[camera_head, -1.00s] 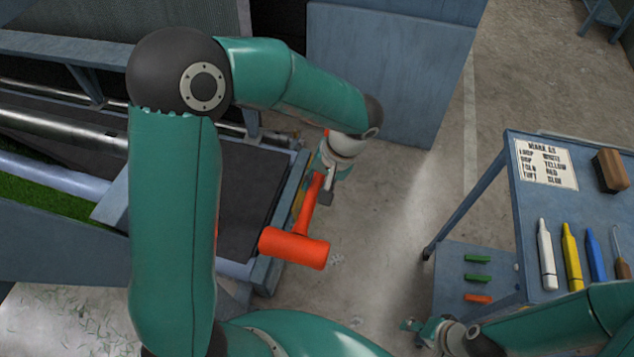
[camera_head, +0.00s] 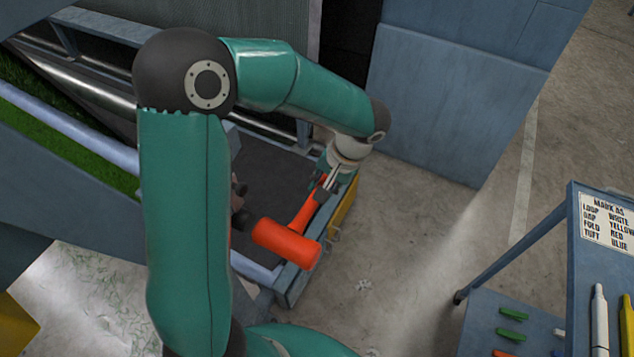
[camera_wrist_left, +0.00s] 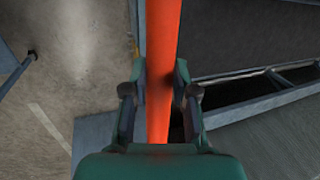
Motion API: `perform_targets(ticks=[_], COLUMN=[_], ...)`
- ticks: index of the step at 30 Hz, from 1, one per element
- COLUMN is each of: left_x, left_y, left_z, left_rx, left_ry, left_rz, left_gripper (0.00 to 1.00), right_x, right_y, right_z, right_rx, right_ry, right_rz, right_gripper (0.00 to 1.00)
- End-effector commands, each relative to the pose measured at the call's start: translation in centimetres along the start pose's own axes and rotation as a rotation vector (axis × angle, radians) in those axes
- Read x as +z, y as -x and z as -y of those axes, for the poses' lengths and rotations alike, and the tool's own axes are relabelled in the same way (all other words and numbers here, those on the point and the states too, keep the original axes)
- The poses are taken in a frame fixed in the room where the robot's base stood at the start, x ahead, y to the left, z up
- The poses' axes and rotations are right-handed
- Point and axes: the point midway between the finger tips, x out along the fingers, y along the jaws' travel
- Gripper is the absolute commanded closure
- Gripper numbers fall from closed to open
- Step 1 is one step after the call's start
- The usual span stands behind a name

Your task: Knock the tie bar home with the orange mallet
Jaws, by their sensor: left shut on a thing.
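The orange mallet shows in the head view with its head (camera_head: 287,243) low, above the front corner of the dark machine bed (camera_head: 275,175). My left gripper (camera_head: 325,188) is shut on its handle, which rises from the head toward the fingers. In the left wrist view the orange handle (camera_wrist_left: 160,40) runs straight between the two fingers of the gripper (camera_wrist_left: 159,85). I cannot make out the tie bar for certain. A dark knobbed part (camera_head: 239,205), half hidden behind my left arm, shows over the bed. My right gripper is not in view.
A yellow strip (camera_head: 343,212) lies along the bed's right edge. A blue-grey cabinet (camera_head: 450,100) stands behind. A trolley (camera_head: 575,260) with a marking card (camera_head: 608,222) and markers stands at the right.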

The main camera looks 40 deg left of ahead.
Motion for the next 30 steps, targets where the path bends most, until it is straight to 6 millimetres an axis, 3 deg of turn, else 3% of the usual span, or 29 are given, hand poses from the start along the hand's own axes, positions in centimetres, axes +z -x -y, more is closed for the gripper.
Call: perform_targets(ticks=[18, 30], left_x=[0.1, 0.1], left_y=[2.3, 2.6], left_z=[-6.4, -7.3], left_rx=[0.0, 0.0], left_ry=[-0.001, 0.002], left_rz=[0.0, 0.0], left_gripper=[1.0, 1.0], right_x=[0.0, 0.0], right_y=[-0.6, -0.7], right_z=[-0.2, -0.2], right_rx=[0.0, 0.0], right_ry=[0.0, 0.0], right_rz=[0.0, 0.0], right_gripper=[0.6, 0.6])
